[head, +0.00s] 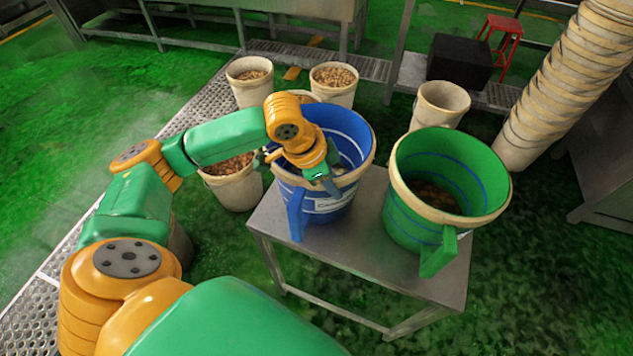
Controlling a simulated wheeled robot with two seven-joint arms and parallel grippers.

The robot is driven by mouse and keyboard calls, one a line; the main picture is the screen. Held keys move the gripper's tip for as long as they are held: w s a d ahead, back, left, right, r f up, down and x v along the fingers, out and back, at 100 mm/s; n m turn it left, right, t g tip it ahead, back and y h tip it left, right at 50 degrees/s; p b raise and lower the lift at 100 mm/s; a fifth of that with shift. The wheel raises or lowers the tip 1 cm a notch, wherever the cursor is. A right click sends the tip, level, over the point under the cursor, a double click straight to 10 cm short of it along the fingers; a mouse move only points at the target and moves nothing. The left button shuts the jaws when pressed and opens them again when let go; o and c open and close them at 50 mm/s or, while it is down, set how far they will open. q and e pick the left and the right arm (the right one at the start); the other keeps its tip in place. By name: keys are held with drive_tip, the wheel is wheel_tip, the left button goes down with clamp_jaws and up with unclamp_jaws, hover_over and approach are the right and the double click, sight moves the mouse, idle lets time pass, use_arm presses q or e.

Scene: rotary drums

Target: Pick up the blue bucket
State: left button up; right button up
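The blue bucket (352,140), with a beige rim and white bands, stands upright on the left part of a small metal table (345,255). A blue tab sticks out from its front left side. My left arm reaches in from the left, and my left gripper (328,183) is at the bucket's near rim, in front of part of its opening. The fingers are small and partly hidden, so I cannot tell whether they are open or grip the rim. My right gripper is not in view.
A green bucket (410,220) with dark contents stands close on the right of the same table. Beige buckets, some filled, stand behind (333,88) and left (236,190). A tall stack of beige buckets (565,80) rises at the right. A red stool (503,35) is farther back.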

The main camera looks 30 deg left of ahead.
use_arm(q)
clamp_jaws()
drive_tip(key=shift+r, duration=0.1)
idle(1.1)
